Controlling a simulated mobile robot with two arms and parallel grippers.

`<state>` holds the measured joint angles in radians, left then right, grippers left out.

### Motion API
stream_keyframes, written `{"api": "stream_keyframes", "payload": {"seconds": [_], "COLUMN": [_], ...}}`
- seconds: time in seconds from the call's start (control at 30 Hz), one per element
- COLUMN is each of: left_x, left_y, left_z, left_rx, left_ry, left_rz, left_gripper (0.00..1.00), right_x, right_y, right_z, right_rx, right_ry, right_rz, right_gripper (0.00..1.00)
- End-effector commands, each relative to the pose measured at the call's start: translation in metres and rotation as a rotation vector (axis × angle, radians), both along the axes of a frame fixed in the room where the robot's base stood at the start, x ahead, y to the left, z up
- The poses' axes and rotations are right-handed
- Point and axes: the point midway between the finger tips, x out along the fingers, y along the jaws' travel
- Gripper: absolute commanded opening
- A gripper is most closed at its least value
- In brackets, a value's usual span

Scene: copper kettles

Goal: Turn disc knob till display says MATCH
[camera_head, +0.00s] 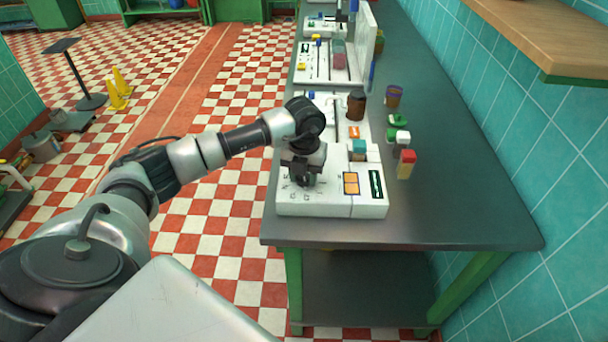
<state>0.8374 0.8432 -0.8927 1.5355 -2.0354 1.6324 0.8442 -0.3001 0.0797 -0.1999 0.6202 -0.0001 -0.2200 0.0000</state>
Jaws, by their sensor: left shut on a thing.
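A white control box (335,205) stands at the near end of the grey table. My left gripper (302,180) points down over the left part of its top. It is shut on the disc knob, which the gripper mostly hides. Faint marks show on the box around the fingertips. A small dark display (376,184) with a pale green strip is at the right of the box top. Its text is too small to read. An orange panel (351,184) with dark lines sits between the gripper and the display. My right gripper is not in view.
A teal block (359,147) stands at the back of the box. A red-topped block (406,164), a white and brown piece (404,140), green pieces (398,120) and a brown jar (356,105) are close by. The table's front right is clear. A wooden shelf (540,35) juts from the tiled wall.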

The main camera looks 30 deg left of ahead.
Motion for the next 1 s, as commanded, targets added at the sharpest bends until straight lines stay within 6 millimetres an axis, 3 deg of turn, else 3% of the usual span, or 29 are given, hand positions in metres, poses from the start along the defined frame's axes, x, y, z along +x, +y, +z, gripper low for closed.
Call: {"api": "stream_keyframes", "payload": {"seconds": [0.23, 0.27, 0.4, 0.77, 1.0], "left_x": [0.001, 0.001, 0.001, 0.001, 0.002], "left_y": [0.001, 0.001, 0.000, 0.000, 0.000], "left_z": [0.001, 0.001, 0.001, 0.006, 0.048], "left_rx": [0.000, 0.000, 0.000, 0.000, 0.000], "left_ry": [-0.004, -0.004, -0.003, -0.003, -0.007], "left_rz": [0.002, 0.002, 0.002, 0.003, 0.001], "left_gripper": [0.14, 0.43, 0.64, 0.64, 0.64], "right_x": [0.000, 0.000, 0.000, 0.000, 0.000], "right_y": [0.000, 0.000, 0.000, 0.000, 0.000], "right_z": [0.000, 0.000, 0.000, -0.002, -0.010], "right_rx": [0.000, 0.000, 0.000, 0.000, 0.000], "right_ry": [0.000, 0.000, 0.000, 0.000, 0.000], "right_rz": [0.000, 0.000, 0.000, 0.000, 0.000], "right_gripper": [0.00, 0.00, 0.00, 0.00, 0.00]}}
